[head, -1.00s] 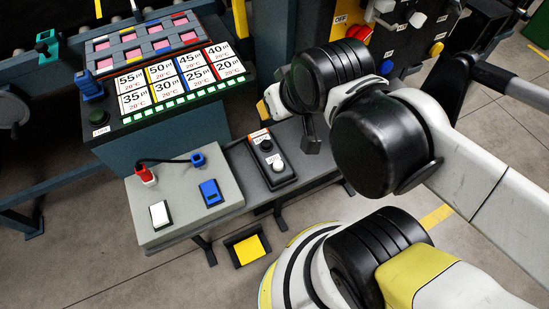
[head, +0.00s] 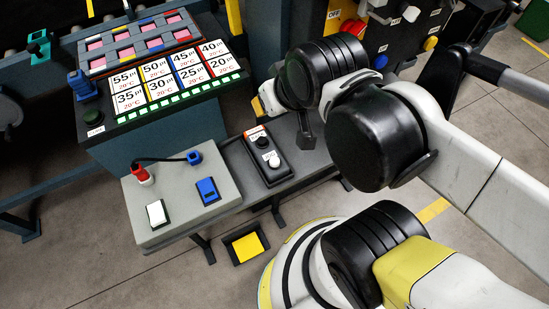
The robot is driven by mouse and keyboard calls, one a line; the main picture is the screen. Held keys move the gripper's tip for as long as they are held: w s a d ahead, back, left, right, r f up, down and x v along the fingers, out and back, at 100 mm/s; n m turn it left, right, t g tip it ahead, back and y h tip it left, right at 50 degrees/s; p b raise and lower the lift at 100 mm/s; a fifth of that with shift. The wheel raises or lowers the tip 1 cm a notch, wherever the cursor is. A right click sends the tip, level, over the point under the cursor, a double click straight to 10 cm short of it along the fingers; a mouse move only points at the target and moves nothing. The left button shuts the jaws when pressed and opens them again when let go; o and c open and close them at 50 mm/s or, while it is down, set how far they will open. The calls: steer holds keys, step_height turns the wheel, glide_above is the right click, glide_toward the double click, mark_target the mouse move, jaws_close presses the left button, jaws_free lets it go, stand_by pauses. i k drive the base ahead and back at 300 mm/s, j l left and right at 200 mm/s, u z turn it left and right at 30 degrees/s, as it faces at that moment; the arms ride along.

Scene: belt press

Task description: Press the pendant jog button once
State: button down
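A black pendant box (head: 283,174) with two round buttons lies on the grey bench, left of and below my gripper. Its upper button (head: 262,144) is black, beside an orange-edged label. Its lower button (head: 274,161) is white, with a small white label next to it. The label words are too small to read surely, so I cannot tell which is jog. My gripper (head: 306,138) points down just to the right of the pendant, apart from the buttons in the picture. My wrist hides most of it, and its finger opening does not show.
A grey box (head: 222,177) with red and blue plugs, a white switch and a blue switch stands left of the pendant. A display panel (head: 180,83) rises behind. A yellow pedal (head: 247,247) is on the floor. A control cabinet with coloured knobs stands at the upper right.

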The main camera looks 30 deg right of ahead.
mark_target(273, 161)
steer(key=k+j+u, duration=0.3)
steer(key=j, duration=0.35)
steer(key=k+j+u, duration=0.15)
steer(key=k+j, duration=0.1)
steer(key=j, duration=0.05)
